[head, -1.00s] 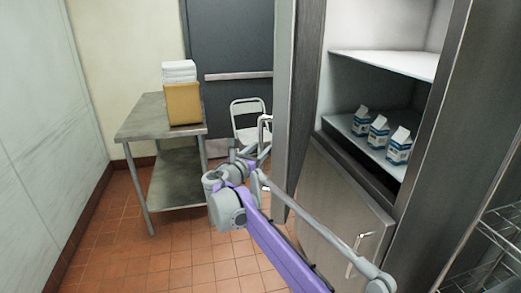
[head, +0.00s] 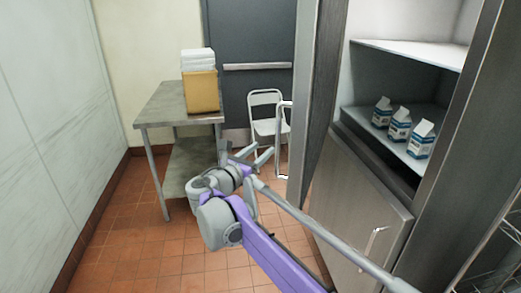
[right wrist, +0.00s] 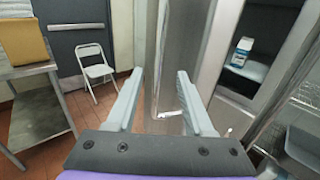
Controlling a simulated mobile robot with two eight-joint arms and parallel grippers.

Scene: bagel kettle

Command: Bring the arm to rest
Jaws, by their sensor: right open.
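My right arm reaches in from the lower right in the head view, with purple and grey links. Its gripper (head: 262,157) is in front of the open upper fridge door (head: 309,90), near the door's handle (head: 284,140). The right wrist view shows its two fingers (right wrist: 156,100) apart with nothing held between them. The door stands behind the fingers there, and I cannot tell whether they touch it. My left gripper is in neither view.
The open fridge holds several milk cartons (head: 399,124) on a shelf. Its lower door (head: 360,195) is shut. A steel table (head: 160,105) with a box (head: 200,93) stands at the left. A white folding chair (head: 265,98) is behind. Tiled floor is clear at lower left.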

